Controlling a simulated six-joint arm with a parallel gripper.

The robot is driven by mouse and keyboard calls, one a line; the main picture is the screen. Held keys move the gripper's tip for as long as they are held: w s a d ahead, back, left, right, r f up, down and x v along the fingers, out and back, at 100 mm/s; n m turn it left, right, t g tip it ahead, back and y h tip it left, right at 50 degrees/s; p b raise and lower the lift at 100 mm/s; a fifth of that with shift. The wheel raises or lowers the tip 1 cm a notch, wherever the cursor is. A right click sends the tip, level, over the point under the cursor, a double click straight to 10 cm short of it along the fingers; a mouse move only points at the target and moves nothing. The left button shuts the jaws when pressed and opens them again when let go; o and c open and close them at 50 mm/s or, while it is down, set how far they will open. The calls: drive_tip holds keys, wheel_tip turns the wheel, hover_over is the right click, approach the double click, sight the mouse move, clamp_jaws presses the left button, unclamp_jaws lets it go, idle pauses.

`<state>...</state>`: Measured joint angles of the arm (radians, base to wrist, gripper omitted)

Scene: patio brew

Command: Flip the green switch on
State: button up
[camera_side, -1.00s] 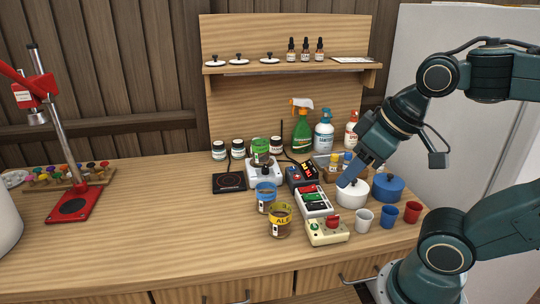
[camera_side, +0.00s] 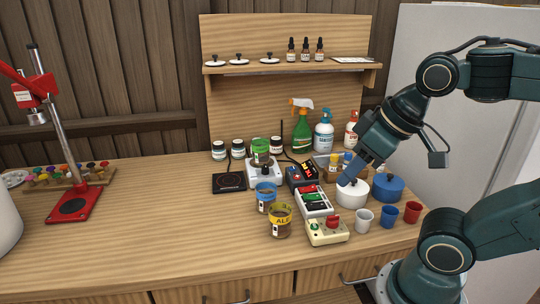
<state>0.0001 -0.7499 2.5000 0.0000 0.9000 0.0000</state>
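A white switch panel (camera_side: 315,209) lies on the wooden counter, right of the middle. Its top has coloured rockers, red at the far end and a green switch (camera_side: 313,197) nearer its middle. The position of the green switch is too small to tell. My gripper (camera_side: 349,179) points down and left, right of the panel and at the white lidded pot, apart from the panel in the picture. Its blue fingers overlap the pot's lid in this view; whether they touch it, and whether they are open or shut, I cannot tell.
The white pot (camera_side: 352,197) and a blue pot (camera_side: 388,189) stand right of the panel. A cream box with a red knob (camera_side: 327,234) is in front, and jars (camera_side: 280,224) are to the left. Small cups (camera_side: 389,216) stand front right. The counter's left middle is clear.

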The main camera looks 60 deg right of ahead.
drive_tip(key=shift+w, duration=0.1)
drive_tip(key=c, duration=0.7)
drive_tip(key=shift+w+d+r+m, duration=0.2)
drive_tip(key=shift+w+d+m, duration=0.2)
drive_tip(key=shift+w, duration=0.25)
clamp_jaws()
drive_tip(key=w+d+f+m+g, duration=0.2)
drive_tip(key=w+d+f+m, duration=0.1)
drive_tip(key=w+d, duration=0.3)
drive_tip(key=w+d+f+m+g+y, duration=0.1)
drive_tip(key=w+d+m, duration=0.4)
drive_tip(key=d, duration=0.5)
drive_tip(key=shift+w+d+f+g, duration=0.2)
drive_tip(key=shift+w+f+g, duration=0.6)
drive_tip(key=shift+w+f, duration=0.4)
drive_tip(key=shift+s, duration=0.1)
